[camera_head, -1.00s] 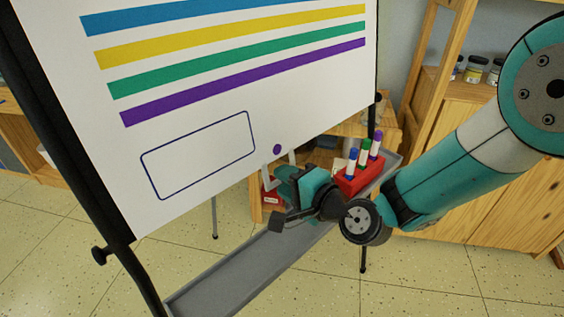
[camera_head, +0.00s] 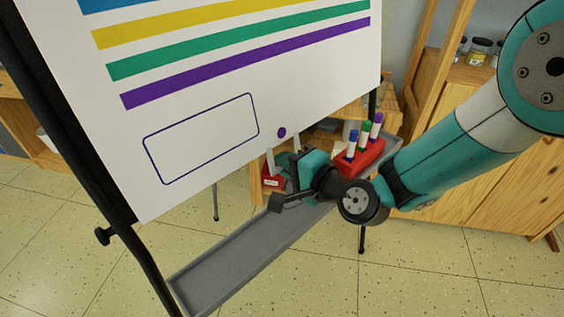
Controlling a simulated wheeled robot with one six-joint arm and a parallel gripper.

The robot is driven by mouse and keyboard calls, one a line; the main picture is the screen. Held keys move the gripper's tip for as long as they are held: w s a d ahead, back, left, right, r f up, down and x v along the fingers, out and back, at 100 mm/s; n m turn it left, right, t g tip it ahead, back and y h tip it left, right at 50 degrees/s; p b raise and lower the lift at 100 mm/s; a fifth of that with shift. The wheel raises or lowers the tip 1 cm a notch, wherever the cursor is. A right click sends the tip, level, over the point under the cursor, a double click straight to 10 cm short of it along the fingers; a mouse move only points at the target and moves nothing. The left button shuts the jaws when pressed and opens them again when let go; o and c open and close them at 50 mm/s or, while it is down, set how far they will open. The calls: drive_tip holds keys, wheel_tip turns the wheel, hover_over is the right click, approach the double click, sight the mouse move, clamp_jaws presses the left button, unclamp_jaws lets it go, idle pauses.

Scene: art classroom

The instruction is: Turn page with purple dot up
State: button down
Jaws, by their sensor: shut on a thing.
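The white page (camera_head: 210,120) hangs on an easel and carries blue, yellow, green and purple stripes and an empty outlined box. The purple dot (camera_head: 282,133) is near the page's bottom edge, right of the box. My gripper (camera_head: 281,157) is at the bottom edge of the page, just below the dot. Its light fingers reach up to the page's edge on either side of the dot and are shut on the page. The exact contact at the fingertips is small and hard to see.
A grey tray (camera_head: 235,262) runs below the page. A red holder (camera_head: 359,160) with several markers stands on its right part, close behind my wrist. The black easel leg (camera_head: 75,150) is at the left. Wooden shelves (camera_head: 440,130) stand at the right.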

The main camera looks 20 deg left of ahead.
drive_tip(key=r+b+v, duration=0.1)
drive_tip(key=b+v, duration=0.3)
drive_tip(key=v, duration=0.4)
drive_tip(key=shift+a, duration=0.1)
idle(0.3)
drive_tip(key=shift+s+d+r+b, duration=0.2)
drive_tip(key=shift+d+r+b, duration=0.15)
drive_tip(key=shift+d, duration=0.15)
drive_tip(key=shift+s+d+r+b, duration=0.15)
drive_tip(key=shift+d+r+b, duration=0.15)
drive_tip(key=shift+d, duration=0.25)
drive_tip(key=c, duration=1.8)
unclamp_jaws()
drive_tip(key=shift+s+d+r+b, duration=0.25)
drive_tip(key=shift+d+r, duration=0.1)
drive_tip(key=shift+d, duration=0.25)
drive_tip(key=shift+s+d+r+b, duration=0.2)
drive_tip(key=shift+d+r, duration=0.2)
drive_tip(key=shift+d, duration=0.2)
drive_tip(key=shift+s+d+r, duration=0.3)
drive_tip(key=shift+d+r, duration=0.15)
drive_tip(key=shift+d, duration=0.3)
drive_tip(key=shift+s+d+r, duration=0.3)
drive_tip(key=shift+d+r, duration=0.2)
drive_tip(key=shift+d, duration=0.3)
clamp_jaws()
